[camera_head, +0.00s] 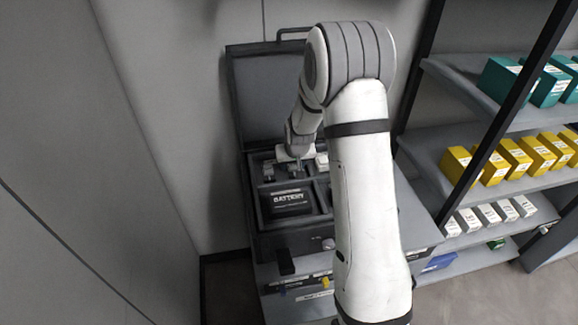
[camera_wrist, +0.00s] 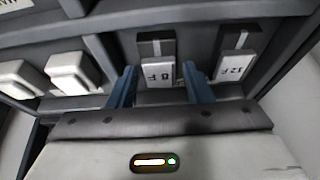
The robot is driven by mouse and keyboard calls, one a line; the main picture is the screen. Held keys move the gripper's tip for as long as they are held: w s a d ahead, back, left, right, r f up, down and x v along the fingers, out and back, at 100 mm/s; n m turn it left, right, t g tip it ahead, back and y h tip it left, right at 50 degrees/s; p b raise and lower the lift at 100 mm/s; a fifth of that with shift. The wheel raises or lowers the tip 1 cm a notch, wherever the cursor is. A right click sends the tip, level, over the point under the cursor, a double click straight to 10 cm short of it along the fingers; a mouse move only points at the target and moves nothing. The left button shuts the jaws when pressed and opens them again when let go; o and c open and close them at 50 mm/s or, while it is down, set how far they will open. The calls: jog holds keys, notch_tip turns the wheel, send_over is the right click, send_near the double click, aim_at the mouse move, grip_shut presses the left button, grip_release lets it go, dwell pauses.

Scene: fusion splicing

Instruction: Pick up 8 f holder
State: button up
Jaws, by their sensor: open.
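The 8 F holder (camera_wrist: 158,72) is a small white block with a dark grey top part, marked "8 F". It sits in a slot of the grey case, seen in the wrist view. My gripper (camera_wrist: 160,82) is open, with one blue finger on each side of the 8 F holder. I cannot tell whether the fingers touch it. In the head view my gripper (camera_head: 281,169) reaches down into the open case (camera_head: 262,240), mostly hidden by my arm. The holder cannot be made out in the head view.
The 12 F holder (camera_wrist: 234,66) stands close on the right of the gripper. Two white pieces, the nearer one (camera_wrist: 72,72), sit on the left. A black battery (camera_head: 290,202) lies in the case. Shelves with yellow boxes (camera_head: 513,158) stand at right, a wall at left.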

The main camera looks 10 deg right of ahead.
jog(key=shift+w+f, duration=0.15)
jog(key=shift+f, duration=0.3)
jog(key=shift+c, duration=0.3)
jog(key=c, duration=0.7)
jog(key=shift+c, duration=0.2)
jog(key=shift+r, duration=0.1)
